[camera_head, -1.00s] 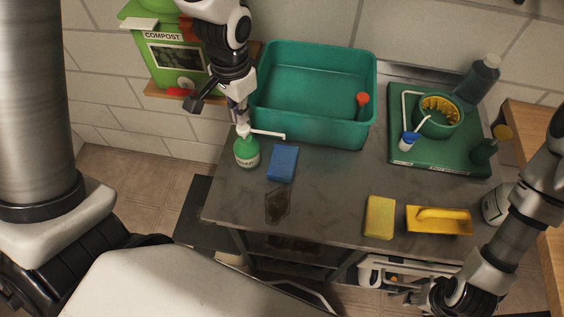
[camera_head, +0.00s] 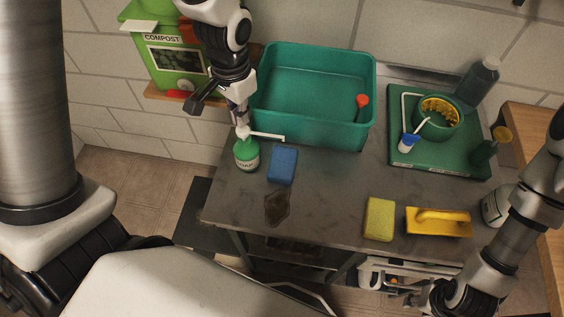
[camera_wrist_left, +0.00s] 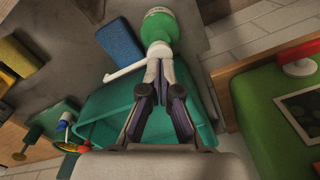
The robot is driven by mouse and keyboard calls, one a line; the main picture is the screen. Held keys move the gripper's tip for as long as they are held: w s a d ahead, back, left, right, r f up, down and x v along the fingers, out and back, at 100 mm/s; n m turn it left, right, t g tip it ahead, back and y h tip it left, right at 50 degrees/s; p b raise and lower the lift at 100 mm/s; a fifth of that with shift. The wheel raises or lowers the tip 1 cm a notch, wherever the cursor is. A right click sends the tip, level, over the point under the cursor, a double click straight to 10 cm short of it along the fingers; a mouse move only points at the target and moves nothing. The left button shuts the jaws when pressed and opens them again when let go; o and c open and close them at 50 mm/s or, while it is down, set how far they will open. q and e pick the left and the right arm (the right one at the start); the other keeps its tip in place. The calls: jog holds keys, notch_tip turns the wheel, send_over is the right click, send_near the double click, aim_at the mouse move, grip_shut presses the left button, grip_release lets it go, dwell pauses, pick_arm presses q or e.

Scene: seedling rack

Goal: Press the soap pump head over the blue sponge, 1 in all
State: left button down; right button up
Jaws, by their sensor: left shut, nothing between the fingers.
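The green soap bottle (camera_head: 247,155) stands upright at the left of the metal table. Its white pump nozzle (camera_head: 267,136) points right, its tip above the far end of the blue sponge (camera_head: 283,166). My left gripper (camera_head: 240,122) is shut and empty, pointing down, with its fingertips at the pump head and seemingly touching it. In the left wrist view, the closed fingertips (camera_wrist_left: 161,75) meet at the pump's white top, partly hiding it; the bottle (camera_wrist_left: 168,30), nozzle (camera_wrist_left: 125,73) and sponge (camera_wrist_left: 120,43) show there. My right arm is at lower right; its fingers are unclear.
A teal basin (camera_head: 318,130) stands just behind the bottle and sponge. A green tray (camera_head: 440,160) with a ring-shaped pot is at the back right. A yellow sponge (camera_head: 380,219) and a yellow scrubber (camera_head: 438,222) lie at the front right. A dark wet patch (camera_head: 277,207) marks the table.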

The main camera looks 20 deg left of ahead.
aim_at(242, 129)
pick_arm(q)
jog(key=shift+f+b, duration=1)
jog(key=shift+f, duration=0.8)
jog(key=shift+r, duration=0.1)
jog(key=shift+r+p, duration=1.65)
jog(key=shift+p, duration=0.35)
notch_tip(242, 129, up, 6)
jog(key=p, duration=0.6)
